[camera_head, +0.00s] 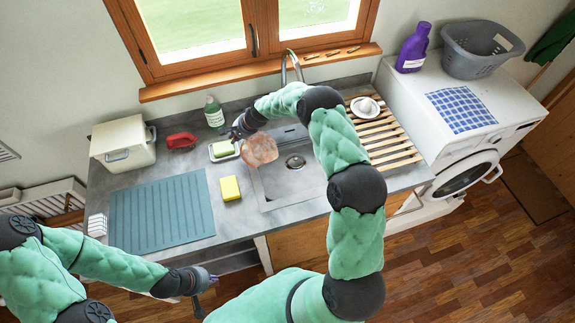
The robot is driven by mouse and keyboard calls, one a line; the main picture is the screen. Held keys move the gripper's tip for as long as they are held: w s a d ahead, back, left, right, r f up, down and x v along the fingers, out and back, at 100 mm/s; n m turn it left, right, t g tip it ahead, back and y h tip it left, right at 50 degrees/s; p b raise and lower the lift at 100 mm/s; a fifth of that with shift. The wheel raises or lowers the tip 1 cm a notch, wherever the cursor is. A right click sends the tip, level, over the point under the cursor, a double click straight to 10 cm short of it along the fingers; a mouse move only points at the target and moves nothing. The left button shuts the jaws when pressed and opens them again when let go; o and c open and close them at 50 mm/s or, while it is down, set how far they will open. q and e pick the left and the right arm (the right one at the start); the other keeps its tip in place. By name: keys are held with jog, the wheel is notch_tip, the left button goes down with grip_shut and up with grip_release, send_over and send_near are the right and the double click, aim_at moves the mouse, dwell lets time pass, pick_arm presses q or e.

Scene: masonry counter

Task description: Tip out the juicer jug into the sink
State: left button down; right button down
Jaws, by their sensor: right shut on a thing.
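The juicer jug (260,150) is a clear, round vessel with a pinkish tint, held over the left edge of the sink. My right gripper (242,130) is shut on it at its upper left side. The jug looks tilted, but I cannot tell how far, nor whether liquid is inside. The grey sink (262,190) has a round drain, and its basin looks empty. My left gripper (210,288) is open and empty in front of the counter, low and away from the jug.
A green soap on a white dish (223,150) and a yellow sponge (230,188) lie left of the sink. A teal mat (160,212), red object (181,141), white bin (122,145) and green bottle (214,113) stand further left. A wooden rack (385,135) with a white juicer part (366,107) lies right.

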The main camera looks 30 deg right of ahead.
jog(key=shift+w+a+p, duration=0.3)
jog(key=shift+a+p, duration=0.05)
jog(key=shift+p, duration=1.15)
jog(key=w+a+f+g+h+p, duration=0.1)
jog(key=p, duration=0.1)
jog(key=shift+w+a+f+g+h+p, duration=0.25)
jog(key=shift+w+f+g+h+p, duration=0.05)
jog(key=shift+w+f, duration=0.1)
jog(key=b, duration=0.1)
jog(key=f+b, duration=0.1)
jog(key=shift+w+a+f+g+h+b, duration=0.15)
jog(key=shift+w+a+g+h+b, duration=0.15)
jog(key=shift+a+g+h, duration=0.1)
jog(key=w+f+g+b, duration=0.1)
jog(key=b, duration=0.3)
jog(key=shift+a+f+h+b, duration=0.1)
jog(key=shift+a+h+b, duration=0.2)
jog(key=shift+a+h, duration=0.1)
jog(key=b, duration=0.3)
jog(key=g+h+b, duration=0.1)
jog(key=b, duration=0.2)
jog(key=shift+w+a+f, duration=0.15)
jog(key=shift+w+a, duration=0.15)
jog(key=shift+w, duration=0.05)
jog(key=shift+g+h+b, duration=0.3)
jog(key=shift+g+b, duration=0.1)
jog(key=shift+b, duration=0.35)
jog(key=shift+r, duration=0.25)
